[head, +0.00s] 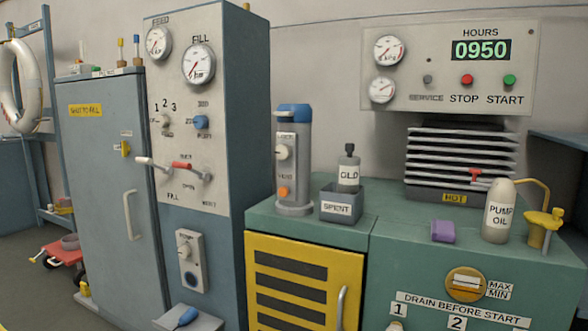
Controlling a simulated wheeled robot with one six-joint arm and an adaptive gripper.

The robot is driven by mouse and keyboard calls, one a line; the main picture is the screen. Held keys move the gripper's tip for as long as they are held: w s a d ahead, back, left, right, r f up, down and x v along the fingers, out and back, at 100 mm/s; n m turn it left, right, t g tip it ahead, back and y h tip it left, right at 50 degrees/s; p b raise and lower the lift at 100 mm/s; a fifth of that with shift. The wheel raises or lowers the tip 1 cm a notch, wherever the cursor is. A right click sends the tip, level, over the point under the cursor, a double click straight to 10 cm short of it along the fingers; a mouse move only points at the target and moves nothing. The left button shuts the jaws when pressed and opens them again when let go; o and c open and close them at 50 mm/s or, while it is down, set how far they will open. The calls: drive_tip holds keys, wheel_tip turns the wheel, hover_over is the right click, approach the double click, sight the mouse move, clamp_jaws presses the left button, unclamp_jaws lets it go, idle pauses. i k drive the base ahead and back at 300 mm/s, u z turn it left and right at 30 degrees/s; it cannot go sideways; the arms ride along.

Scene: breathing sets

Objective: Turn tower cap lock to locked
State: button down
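The filter tower (293,165) is a grey upright cylinder with a blue cap (293,112). It stands on the left of the green bench top. A pale round knob (282,153) sits on its front under a small label that is too small to read surely. This knob may be the cap lock; I cannot tell its setting. An orange knob or button (284,191) sits lower on the tower, below another small label. The cap sits on top of the tower. My gripper is not in view.
A grey SPENT box (341,207) holding a bottle labelled OLD (349,172) stands close to the tower's right. The tall blue-grey FEED/FILL panel (190,120) rises at its left. A purple block (443,232) and PUMP OIL bottle (498,212) are farther right. Bench space before the tower is narrow.

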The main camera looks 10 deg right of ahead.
sight(282, 152)
drive_tip(key=k, duration=0.5)
drive_tip(key=z, duration=1.15)
drive_tip(key=i, duration=1.05)
drive_tip(key=u, duration=1.8)
